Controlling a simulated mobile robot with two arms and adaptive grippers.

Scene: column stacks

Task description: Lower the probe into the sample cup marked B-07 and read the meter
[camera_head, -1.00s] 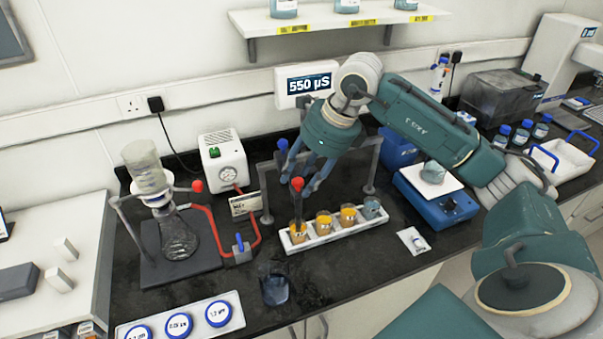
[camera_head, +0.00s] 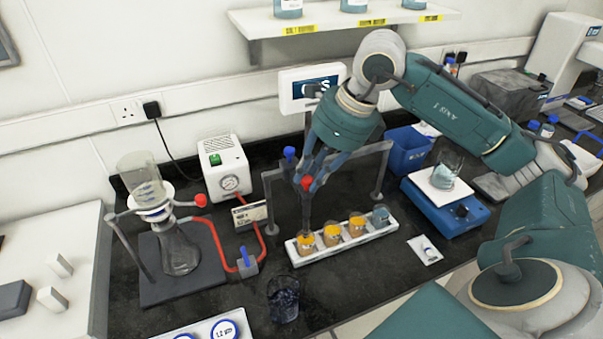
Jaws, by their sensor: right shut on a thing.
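My right gripper (camera_head: 307,184) is shut on the red-topped probe (camera_head: 307,210), its fingers around the red cap. The probe stands roughly upright over the leftmost cup (camera_head: 306,247) of the white cup tray (camera_head: 350,248); its lower end overlaps the orange contents, and its exact depth is unclear. I cannot read B-07 on any cup. My left gripper is not in view.
A blue-topped probe (camera_head: 290,155) stands at the grey rack (camera_head: 270,205), close left of my gripper. A filter flask (camera_head: 178,250) with red tubing and a white pump (camera_head: 225,168) stand left. A dark beaker (camera_head: 284,300) stands in front; a blue balance (camera_head: 445,208) is right.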

